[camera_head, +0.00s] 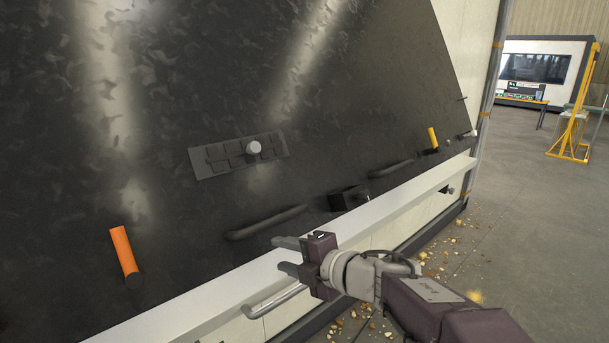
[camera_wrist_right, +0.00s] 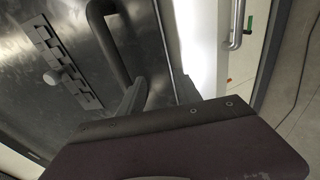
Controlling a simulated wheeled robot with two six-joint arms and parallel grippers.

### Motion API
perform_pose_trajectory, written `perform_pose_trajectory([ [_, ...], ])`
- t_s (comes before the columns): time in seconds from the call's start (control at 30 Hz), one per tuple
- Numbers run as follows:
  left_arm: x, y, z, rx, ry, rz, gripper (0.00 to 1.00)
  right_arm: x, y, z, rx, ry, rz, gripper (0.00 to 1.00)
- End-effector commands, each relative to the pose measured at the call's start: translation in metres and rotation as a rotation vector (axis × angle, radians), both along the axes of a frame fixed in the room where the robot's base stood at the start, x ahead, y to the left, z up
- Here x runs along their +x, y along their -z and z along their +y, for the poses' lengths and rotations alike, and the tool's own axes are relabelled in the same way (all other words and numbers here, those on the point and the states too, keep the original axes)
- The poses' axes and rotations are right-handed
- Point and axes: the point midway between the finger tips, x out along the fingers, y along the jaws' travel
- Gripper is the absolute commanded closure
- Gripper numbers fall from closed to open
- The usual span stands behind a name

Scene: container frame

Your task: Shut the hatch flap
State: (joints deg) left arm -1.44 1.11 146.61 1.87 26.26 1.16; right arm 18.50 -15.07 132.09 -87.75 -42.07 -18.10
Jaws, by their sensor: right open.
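The hatch flap (camera_head: 190,90) is a large dark metal panel that fills most of the head view and leans back above a pale ledge. It carries a black bar handle (camera_head: 265,222), a second black handle (camera_head: 391,168), and a plate with a round knob (camera_head: 253,148). My right gripper (camera_head: 282,256) is open and empty in front of the ledge, just below the nearer black handle. In the right wrist view, the handle (camera_wrist_right: 108,40) lies beyond the open fingers (camera_wrist_right: 160,95). I cannot tell whether a finger touches it. My left gripper is not in view.
An orange grip (camera_head: 123,252) and a yellow one (camera_head: 432,139) stick out from the panel. A silver bar handle (camera_head: 272,301) sits below the pale ledge (camera_head: 400,209). Crumbs (camera_head: 445,260) litter the floor. Open floor lies right, with a yellow stand (camera_head: 571,125) farther back.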

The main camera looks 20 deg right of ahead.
Motion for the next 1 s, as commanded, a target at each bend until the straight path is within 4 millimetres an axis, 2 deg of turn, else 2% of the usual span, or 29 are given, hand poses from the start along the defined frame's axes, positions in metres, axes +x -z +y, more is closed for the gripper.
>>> perform_pose_trajectory([
  [0.03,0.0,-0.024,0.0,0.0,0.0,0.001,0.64,-0.001,-0.032,-0.011,-0.016,0.025,-0.02,0.59],
  [0.1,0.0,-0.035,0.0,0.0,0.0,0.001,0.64,-0.001,-0.05,-0.022,-0.021,0.056,-0.037,0.59],
  [0.23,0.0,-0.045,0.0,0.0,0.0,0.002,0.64,-0.002,-0.064,-0.035,-0.026,0.091,-0.048,0.59],
  [0.43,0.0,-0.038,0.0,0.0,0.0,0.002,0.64,0.0,-0.058,-0.037,-0.025,0.098,-0.046,0.59],
  [0.6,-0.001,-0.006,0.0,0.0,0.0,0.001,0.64,0.019,-0.044,-0.029,-0.025,0.095,-0.049,0.59],
  [0.67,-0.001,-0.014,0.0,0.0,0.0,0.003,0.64,0.031,-0.048,-0.024,-0.021,0.094,-0.043,0.59],
  [0.8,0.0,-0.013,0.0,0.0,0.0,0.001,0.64,0.057,-0.04,-0.014,-0.022,0.095,-0.043,0.59],
  [1.0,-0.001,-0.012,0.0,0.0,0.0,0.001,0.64,0.078,-0.035,-0.008,-0.022,0.099,-0.045,0.59],
])
